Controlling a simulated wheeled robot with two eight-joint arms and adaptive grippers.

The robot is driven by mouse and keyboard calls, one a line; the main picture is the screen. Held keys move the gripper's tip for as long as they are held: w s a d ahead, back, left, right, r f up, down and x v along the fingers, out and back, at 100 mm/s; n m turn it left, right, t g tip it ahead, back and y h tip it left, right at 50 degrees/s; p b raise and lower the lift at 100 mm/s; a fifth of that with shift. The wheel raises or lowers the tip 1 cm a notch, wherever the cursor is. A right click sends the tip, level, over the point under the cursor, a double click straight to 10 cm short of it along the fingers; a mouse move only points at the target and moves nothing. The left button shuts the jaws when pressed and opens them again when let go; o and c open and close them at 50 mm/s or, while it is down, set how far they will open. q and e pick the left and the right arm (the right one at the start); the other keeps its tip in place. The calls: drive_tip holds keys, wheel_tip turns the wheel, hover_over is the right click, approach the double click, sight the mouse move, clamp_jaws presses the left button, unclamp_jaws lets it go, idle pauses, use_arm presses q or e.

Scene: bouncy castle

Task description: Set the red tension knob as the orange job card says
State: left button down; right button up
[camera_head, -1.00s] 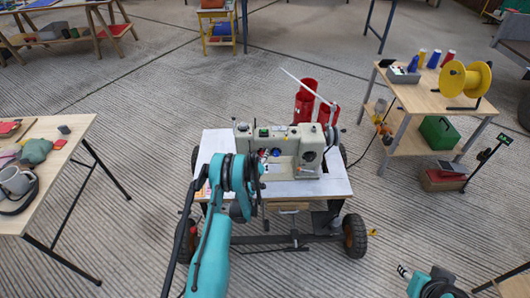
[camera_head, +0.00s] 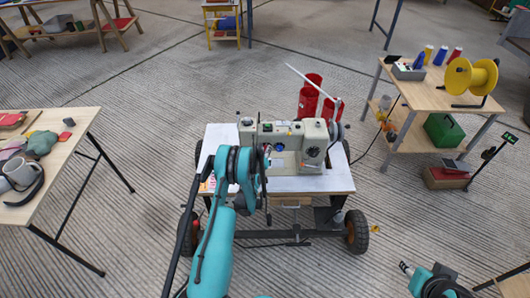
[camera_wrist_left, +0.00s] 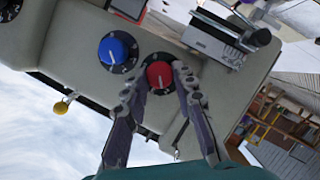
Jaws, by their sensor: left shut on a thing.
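The red tension knob (camera_wrist_left: 160,76) with a pale pointer line sits on the cream sewing machine (camera_head: 312,135), next to a blue knob (camera_wrist_left: 118,50). In the left wrist view my left gripper (camera_wrist_left: 160,80) has its fingers on either side of the red knob and is shut on it. In the head view my left arm hides the knob and most of the gripper. A small orange and white card (camera_head: 207,185) lies at the left of the machine's table, partly behind my arm; its text is unreadable. My right gripper (camera_head: 405,268) is at the lower right, away from the machine.
The machine stands on a white wheeled table (camera_head: 340,178). Two red cylinders (camera_head: 312,95) stand behind it. A table with mugs and cloth (camera_head: 80,120) is at left. A shelf table with a yellow spool (camera_head: 472,76) is at right. Open floor lies between them.

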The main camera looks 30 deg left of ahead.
use_arm(q)
drive_tip(key=shift+w+d+m+g+y, duration=0.15)
drive_tip(key=shift+m+g+y, duration=0.5)
drive_tip(key=shift+m+y, duration=0.85)
drive_tip(key=shift+w+d+m+g+y, duration=0.15)
drive_tip(key=shift+m+g+y, duration=0.5)
drive_tip(key=shift+m, duration=1.5)
drive_tip(key=shift+d+m+g+y, duration=0.2)
drive_tip(key=shift+m+g+y, duration=0.4)
drive_tip(key=shift+m+y, duration=0.9)
drive_tip(key=shift+m+h, duration=0.25)
drive_tip(key=shift+m, duration=0.2)
drive_tip(key=c, duration=1.2)
unclamp_jaws()
wheel_tip(320, 180, up, 10)
drive_tip(key=shift+f, duration=0.1)
